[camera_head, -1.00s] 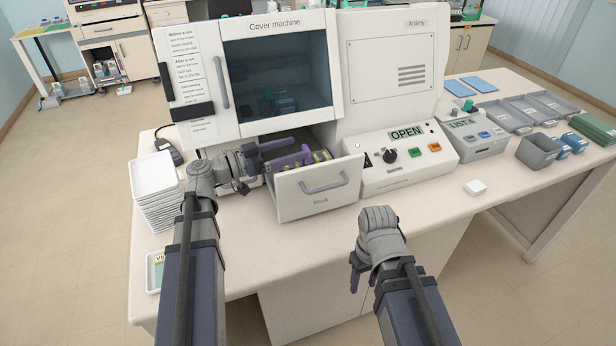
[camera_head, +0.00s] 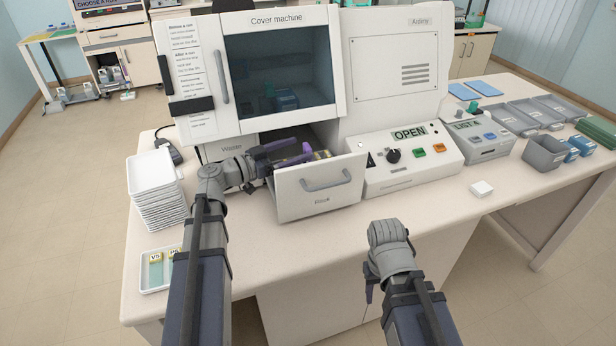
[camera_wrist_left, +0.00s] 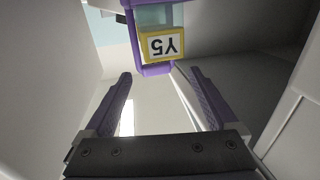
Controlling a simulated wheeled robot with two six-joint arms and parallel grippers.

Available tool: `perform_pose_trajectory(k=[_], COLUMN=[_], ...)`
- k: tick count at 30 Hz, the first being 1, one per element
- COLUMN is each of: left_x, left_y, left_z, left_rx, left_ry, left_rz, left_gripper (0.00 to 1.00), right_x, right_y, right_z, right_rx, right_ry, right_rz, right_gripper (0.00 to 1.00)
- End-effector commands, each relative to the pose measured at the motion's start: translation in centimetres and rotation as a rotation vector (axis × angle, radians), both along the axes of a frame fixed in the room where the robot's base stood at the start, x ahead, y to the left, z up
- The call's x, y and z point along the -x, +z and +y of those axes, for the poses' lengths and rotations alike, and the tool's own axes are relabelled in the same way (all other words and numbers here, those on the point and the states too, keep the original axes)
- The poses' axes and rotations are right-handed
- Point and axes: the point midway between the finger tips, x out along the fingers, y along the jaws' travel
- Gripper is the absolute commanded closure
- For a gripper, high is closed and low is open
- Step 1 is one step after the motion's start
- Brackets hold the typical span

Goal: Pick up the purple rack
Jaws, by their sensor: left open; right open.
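The purple rack (camera_head: 308,148) is in the open drawer of the cover machine, mostly hidden by my left gripper and the drawer front. In the left wrist view, the rack (camera_wrist_left: 155,70) shows at the top, with a yellow slide label reading Y5 (camera_wrist_left: 163,46). My left gripper (camera_head: 290,153) is at the drawer's left side, beside the rack. Its purple fingers are apart in the left wrist view (camera_wrist_left: 158,74), with the rack beyond their tips and nothing between them. My right gripper (camera_head: 370,284) is open and empty, low before the table's front.
The drawer front (camera_head: 322,188) and the machine's cabinet wall crowd the left gripper. A stack of white trays (camera_head: 155,190) stands at left, with a tray of labelled slides (camera_head: 157,277) in front. The table between drawer and front edge is clear.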

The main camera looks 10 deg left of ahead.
Motion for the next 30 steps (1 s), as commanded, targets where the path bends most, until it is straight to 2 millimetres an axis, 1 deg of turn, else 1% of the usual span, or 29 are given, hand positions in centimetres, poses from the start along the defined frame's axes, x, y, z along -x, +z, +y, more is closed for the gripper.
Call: perform_pose_trajectory(k=[1, 4, 8, 11, 14, 18, 21, 28, 29, 30], left_x=[-0.5, -1.1, -1.2, -1.5, -2.1, -3.4, -4.3, -4.4, -4.4, -4.4], left_y=[0.0, 0.0, 0.0, 0.0, -0.1, -0.1, -0.1, -0.1, -0.1, -0.1], left_z=[-0.5, -1.2, -1.3, -1.7, -2.7, -4.3, -5.2, -5.3, -5.3, -5.3], left_rx=[0.0, 0.001, 0.001, 0.001, 0.001, 0.001, 0.001, 0.001, 0.001, 0.001], left_ry=[-0.003, -0.002, -0.001, -0.002, -0.003, -0.004, -0.002, -0.001, -0.001, -0.001], left_rz=[0.0, 0.001, 0.001, 0.001, 0.001, 0.001, 0.001, 0.001, 0.001, 0.001], left_gripper=[0.08, 0.08, 0.08, 0.08, 0.08, 0.08, 0.08, 0.08, 0.09, 0.14], right_x=[0.0, 0.0, 0.0, 0.0, 0.0, 0.0, 0.0, 0.0, 0.0, 0.0], right_y=[0.0, 0.0, 0.0, 0.0, -0.1, -0.1, -0.1, -0.1, -0.1, -0.1], right_z=[0.0, 0.0, 0.0, 0.0, 0.0, 0.0, 0.0, 0.0, 0.0, 0.0], right_rx=[0.0, 0.0, -0.001, -0.001, -0.001, -0.001, -0.001, -0.001, -0.001, -0.001], right_ry=[0.0, 0.001, 0.001, 0.001, 0.001, 0.001, 0.001, 0.001, 0.001, 0.001], right_rz=[0.0, 0.0, 0.0, 0.0, 0.0, 0.0, 0.0, 0.0, 0.0, 0.0], right_gripper=[0.5, 0.5, 0.5, 0.5, 0.5, 0.5, 0.5, 0.5, 0.5, 0.5])
